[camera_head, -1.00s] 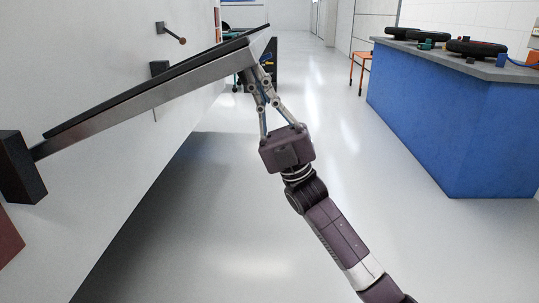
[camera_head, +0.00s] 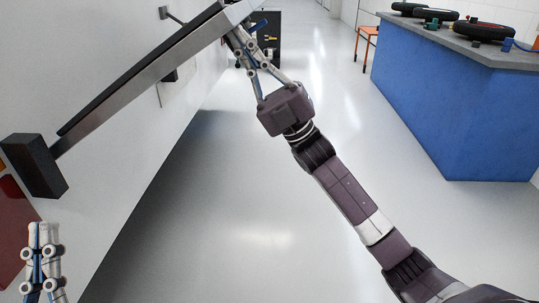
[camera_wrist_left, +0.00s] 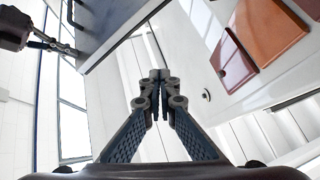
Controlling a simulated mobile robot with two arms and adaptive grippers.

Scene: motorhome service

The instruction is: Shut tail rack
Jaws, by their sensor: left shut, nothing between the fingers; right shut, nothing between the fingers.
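The tail rack (camera_head: 146,83) is a long grey bar with a dark upper side. It slants from a dark block (camera_head: 35,166) on the vehicle's white wall up to the top of the head view, where its far end is cut off. My right gripper (camera_head: 235,34) is shut and empty, its fingertips against the rack near that upper end. My left gripper (camera_head: 43,232) is shut and empty at the lower left, below the dark block. In the left wrist view its closed fingertips (camera_wrist_left: 157,76) point toward the white wall, with the dark rack panel (camera_wrist_left: 105,22) above left.
The white vehicle wall (camera_head: 100,190) runs along the left, with red lamps (camera_wrist_left: 265,28) on it. A blue workbench (camera_head: 440,100) with tyres stands at the right. An orange stool (camera_head: 366,40) is behind it. The floor between is clear.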

